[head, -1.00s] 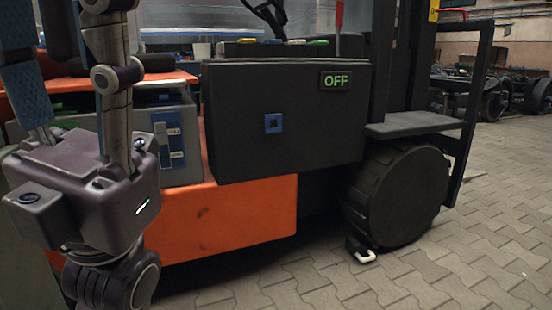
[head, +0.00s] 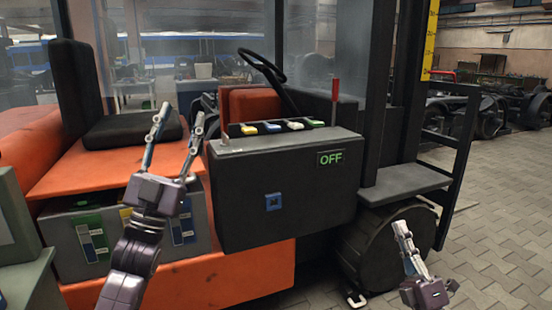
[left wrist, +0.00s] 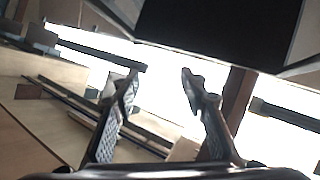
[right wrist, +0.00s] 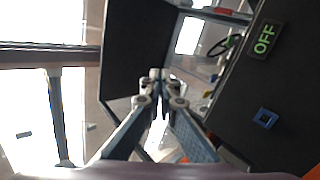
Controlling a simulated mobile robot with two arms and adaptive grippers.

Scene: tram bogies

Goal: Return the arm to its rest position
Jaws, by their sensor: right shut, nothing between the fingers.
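My left gripper (head: 181,114) is raised in front of the orange vehicle's seat area, left of the black control box (head: 238,205). Its fingers stand apart with nothing between them; the left wrist view also shows the open fingers (left wrist: 163,74). My right gripper (head: 401,226) is at the lower right, in front of the black wheel (head: 368,245). Its fingers are together and empty, and the right wrist view shows the tips meeting (right wrist: 158,76). The contact of either gripper with the vehicle cannot be told.
Paved floor (head: 500,230) is clear at the right.

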